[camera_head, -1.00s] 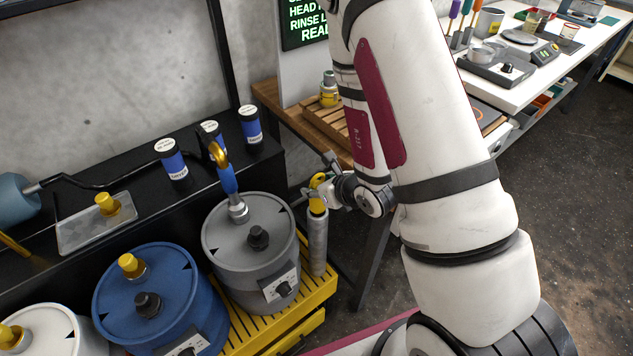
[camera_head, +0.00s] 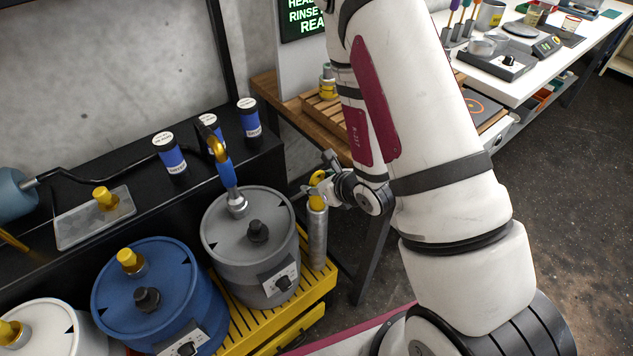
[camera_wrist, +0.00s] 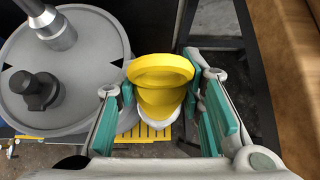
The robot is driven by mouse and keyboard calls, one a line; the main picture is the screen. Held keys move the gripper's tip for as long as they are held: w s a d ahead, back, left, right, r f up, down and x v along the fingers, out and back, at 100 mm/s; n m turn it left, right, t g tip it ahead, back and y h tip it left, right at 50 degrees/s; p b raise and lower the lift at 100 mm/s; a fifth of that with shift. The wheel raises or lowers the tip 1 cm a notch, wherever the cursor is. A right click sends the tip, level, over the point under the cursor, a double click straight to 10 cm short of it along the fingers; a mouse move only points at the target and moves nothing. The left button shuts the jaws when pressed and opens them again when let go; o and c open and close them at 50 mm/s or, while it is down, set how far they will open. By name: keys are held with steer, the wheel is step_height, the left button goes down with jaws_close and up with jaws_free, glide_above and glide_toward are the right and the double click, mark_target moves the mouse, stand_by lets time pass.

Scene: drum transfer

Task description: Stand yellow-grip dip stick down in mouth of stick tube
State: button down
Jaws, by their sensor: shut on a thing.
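The dip stick's yellow grip (camera_head: 318,178) is at the top of the grey stick tube (camera_head: 318,240), right of the grey drum. My gripper (camera_head: 319,188) is shut on the grip. In the wrist view the yellow grip (camera_wrist: 160,72) sits between my green finger pads, with a pale rim (camera_wrist: 158,119) just below it. The stick's rod is not visible; it appears to be down inside the tube, which stands upright. Whether the grip rests on the mouth I cannot tell.
The grey drum (camera_head: 222,222) stands close left of the tube, with a blue-handled tool (camera_head: 228,177) upright on it. A blue drum (camera_head: 170,270) is farther left. A wooden bench (camera_head: 270,95) stands behind.

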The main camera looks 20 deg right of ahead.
stand_by(0.4)
steer(key=c, duration=1)
jaws_free()
steer(key=shift+f, duration=0.1)
step_height(320, 180, up, 31)
steer(key=p, duration=0.9)
steer(key=shift+f, duration=0.15)
